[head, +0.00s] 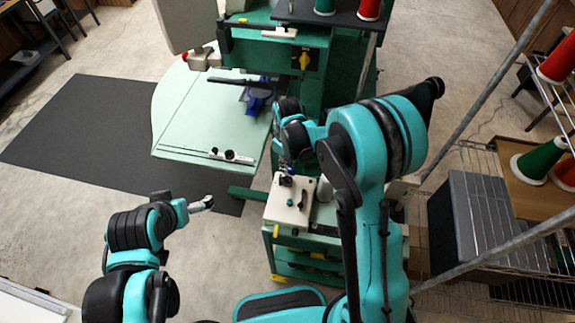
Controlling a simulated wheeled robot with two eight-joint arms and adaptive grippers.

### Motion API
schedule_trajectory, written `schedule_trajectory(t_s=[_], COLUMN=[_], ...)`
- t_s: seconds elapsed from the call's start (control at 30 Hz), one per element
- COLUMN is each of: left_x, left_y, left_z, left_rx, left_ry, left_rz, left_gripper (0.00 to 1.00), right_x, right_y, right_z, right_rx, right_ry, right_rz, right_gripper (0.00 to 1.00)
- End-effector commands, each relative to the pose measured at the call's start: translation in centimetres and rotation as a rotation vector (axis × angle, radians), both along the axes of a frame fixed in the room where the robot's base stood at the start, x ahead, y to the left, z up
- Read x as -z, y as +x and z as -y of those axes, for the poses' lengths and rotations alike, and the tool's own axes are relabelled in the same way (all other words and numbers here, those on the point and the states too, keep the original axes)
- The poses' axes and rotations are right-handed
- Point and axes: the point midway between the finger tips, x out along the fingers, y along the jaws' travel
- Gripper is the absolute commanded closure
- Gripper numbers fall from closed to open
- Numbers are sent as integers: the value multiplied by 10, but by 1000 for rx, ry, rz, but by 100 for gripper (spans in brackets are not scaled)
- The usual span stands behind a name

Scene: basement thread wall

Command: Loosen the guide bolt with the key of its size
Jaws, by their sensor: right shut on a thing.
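My right gripper (287,168) points down over the white plate (275,210) on top of the green cabinet. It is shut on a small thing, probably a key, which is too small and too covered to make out. Just under its tips is a small dark fitting (286,181) on the plate. I cannot tell whether they touch, or whether this fitting holds the guide bolt.
A green machine with a pale table (185,115) stands behind, bearing a blue part (257,98). Right are a grey box (480,222), a wire rack with thread cones (540,161) and slanted metal posts (487,92). The dark floor mat (75,135) is clear.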

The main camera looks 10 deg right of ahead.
Motion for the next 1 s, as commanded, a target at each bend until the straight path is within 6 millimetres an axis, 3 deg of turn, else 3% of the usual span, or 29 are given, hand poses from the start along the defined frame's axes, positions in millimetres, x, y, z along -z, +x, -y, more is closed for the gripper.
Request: schedule_trajectory(t_s=[1.0], left_x=[17], left_y=[0], left_z=[0], left_rx=[0], left_ry=[0], left_rz=[0], left_gripper=[0], right_x=[18], right_y=[0], right_z=[0], right_rx=[0], right_ry=[0], right_rz=[0], right_gripper=[100])
